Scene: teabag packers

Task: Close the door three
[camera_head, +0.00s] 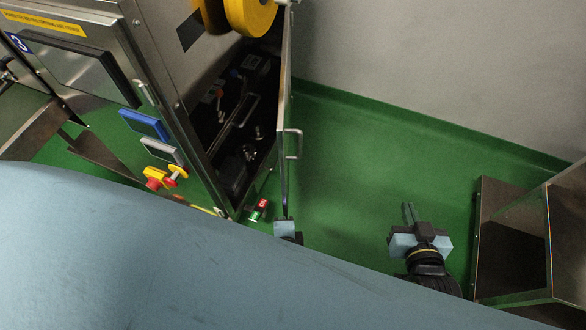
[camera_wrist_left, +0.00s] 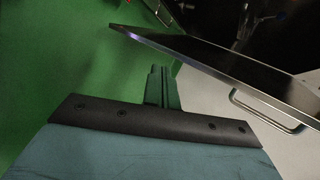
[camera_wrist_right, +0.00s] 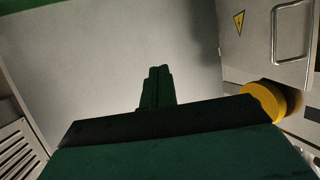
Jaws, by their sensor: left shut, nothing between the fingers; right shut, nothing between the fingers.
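The metal door (camera_head: 286,110) of the machine stands open, seen nearly edge-on in the head view, with a bar handle (camera_head: 295,144) on its right face. The dark machine interior (camera_head: 235,125) shows to its left. My left gripper (camera_head: 285,210) is shut and empty at the door's lower end; whether it touches is unclear. In the left wrist view its closed fingers (camera_wrist_left: 161,80) are just left of the door panel (camera_wrist_left: 215,62), whose handle (camera_wrist_left: 268,108) is farther right. My right gripper (camera_head: 408,212) is shut and empty, right of the door and apart from it; its fingers (camera_wrist_right: 156,80) point toward a grey wall.
The machine front has a blue box (camera_head: 144,124) and a red-yellow emergency button (camera_head: 156,177). A yellow wheel (camera_head: 250,15) is above the opening. A metal chute (camera_head: 510,235) stands at the right. Green floor (camera_head: 345,160) lies free between door and chute.

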